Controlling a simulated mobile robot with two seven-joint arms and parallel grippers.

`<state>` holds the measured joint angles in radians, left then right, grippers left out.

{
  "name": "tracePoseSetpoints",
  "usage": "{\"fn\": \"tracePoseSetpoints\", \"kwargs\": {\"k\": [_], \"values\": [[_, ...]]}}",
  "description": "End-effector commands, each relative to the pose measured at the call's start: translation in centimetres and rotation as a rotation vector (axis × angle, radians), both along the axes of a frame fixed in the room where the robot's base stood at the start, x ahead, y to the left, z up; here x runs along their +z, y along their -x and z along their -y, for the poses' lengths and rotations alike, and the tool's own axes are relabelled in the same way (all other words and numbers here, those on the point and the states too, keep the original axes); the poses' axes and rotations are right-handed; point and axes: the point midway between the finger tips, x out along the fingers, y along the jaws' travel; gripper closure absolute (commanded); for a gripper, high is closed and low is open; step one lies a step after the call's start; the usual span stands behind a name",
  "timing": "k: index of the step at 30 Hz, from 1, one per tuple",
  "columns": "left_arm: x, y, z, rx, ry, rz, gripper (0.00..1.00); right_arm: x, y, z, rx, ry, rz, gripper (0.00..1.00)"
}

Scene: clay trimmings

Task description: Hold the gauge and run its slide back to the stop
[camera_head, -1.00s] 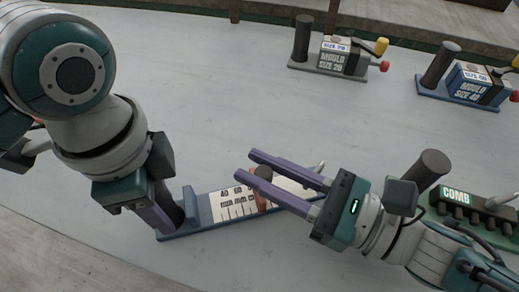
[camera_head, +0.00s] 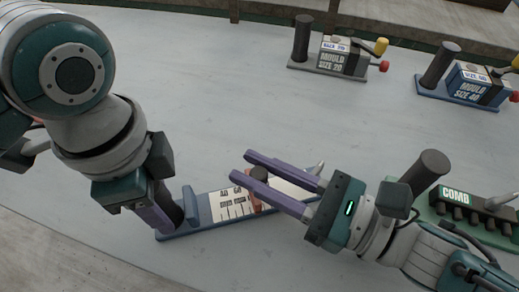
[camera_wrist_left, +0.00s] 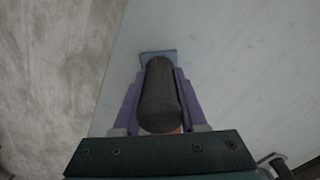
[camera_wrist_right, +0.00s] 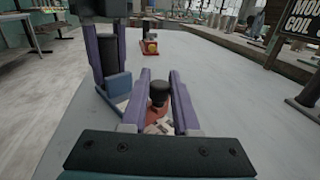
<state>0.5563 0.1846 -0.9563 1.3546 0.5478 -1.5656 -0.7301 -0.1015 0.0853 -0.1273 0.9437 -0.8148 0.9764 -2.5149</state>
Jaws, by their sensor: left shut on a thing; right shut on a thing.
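The gauge is a blue base (camera_head: 205,229) with a white scale plate (camera_head: 226,207), lying on the table in the head view. A dark upright post handle (camera_wrist_left: 160,95) stands at its left end. My left gripper (camera_wrist_left: 158,82) is shut around that handle. The slide (camera_head: 255,202) is reddish-brown with a dark knob (camera_head: 259,174) and sits partway along the scale. My right gripper (camera_head: 240,166) is shut on the slide's knob, which also shows between its fingers in the right wrist view (camera_wrist_right: 158,91). The right fingers hide part of the gauge's right end.
A green comb tool (camera_head: 455,209) with a dark post lies to the right, near my right arm. A size 20 mould (camera_head: 343,57) and a size 40 mould (camera_head: 470,83) stand at the back right. The table's middle and back left are clear.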

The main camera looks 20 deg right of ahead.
Motion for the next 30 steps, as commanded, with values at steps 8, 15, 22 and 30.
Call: {"fn": "tracePoseSetpoints", "kwargs": {"k": [8,15,22,30], "values": [[0.0,-0.1,0.1,0.001,0.002,0.002,1.0,0.1,0.0,-4.6,0.003,-0.001,0.001,1.0],[0.0,0.0,0.2,-0.001,0.004,0.001,1.0,0.1,0.1,-5.0,0.005,0.001,0.002,1.0],[0.0,0.0,0.3,-0.002,0.007,0.001,1.0,0.1,0.1,-5.0,0.006,0.001,0.002,0.54],[0.0,0.0,0.2,-0.001,0.004,0.001,1.0,0.0,0.0,-4.8,0.003,0.001,0.002,0.41]]}}
